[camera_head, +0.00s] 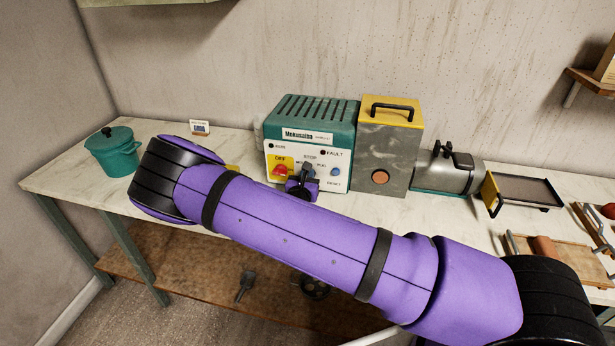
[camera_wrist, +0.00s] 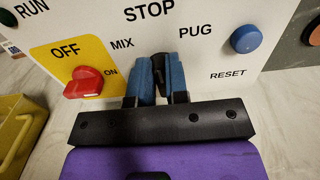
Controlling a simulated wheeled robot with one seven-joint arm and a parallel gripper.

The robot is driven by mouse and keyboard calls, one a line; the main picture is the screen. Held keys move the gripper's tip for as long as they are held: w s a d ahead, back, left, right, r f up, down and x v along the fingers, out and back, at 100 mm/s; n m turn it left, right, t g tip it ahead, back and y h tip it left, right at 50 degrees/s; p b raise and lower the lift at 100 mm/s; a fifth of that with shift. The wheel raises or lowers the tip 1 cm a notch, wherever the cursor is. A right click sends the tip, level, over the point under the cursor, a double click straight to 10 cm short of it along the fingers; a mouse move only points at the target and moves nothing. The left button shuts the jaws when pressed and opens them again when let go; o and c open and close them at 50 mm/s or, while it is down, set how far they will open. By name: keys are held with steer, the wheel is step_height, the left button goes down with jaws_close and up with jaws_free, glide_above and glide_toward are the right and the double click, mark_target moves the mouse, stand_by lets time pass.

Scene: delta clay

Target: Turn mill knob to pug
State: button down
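The mill's control box (camera_head: 318,115) is teal with a white front panel, standing on the bench. In the wrist view, the panel (camera_wrist: 208,62) reads MIX, STOP and PUG around the black mill knob (camera_wrist: 159,72). My gripper (camera_wrist: 159,80) has its blue-padded fingers on both sides of the knob, close against it, and looks shut on it. The fingers hide most of the knob, so where it points is not clear. In the head view, my gripper (camera_head: 304,184) is at the panel's lower middle, partly behind my purple arm.
A red switch (camera_wrist: 84,82) sits on a yellow OFF/ON plate, left of the knob. A blue reset button (camera_wrist: 246,37) is to the right. A teal pot (camera_head: 114,152) stands at the bench's left. A grey box with yellow lid (camera_head: 390,110) adjoins the control box.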

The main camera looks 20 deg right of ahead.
steer(key=shift+m, duration=0.3)
steer(key=shift+s+d+f+m, duration=0.1)
steer(key=shift+d+m, duration=0.05)
steer(key=shift+m, duration=1.05)
steer(key=shift+s+d+f+m, duration=0.1)
steer(key=shift+s+d+m, duration=0.1)
steer(key=shift+m, duration=1)
steer(key=shift+s+d+m, duration=0.1)
steer(key=shift+d+m, duration=0.05)
steer(key=shift+m, duration=1.05)
steer(key=shift+f, duration=0.1)
steer(key=c, duration=1.1)
jaws_free()
steer(key=shift+a, duration=0.1)
steer(key=v, duration=1)
steer(key=shift+s+a, duration=0.15)
steer(key=shift+s, duration=0.15)
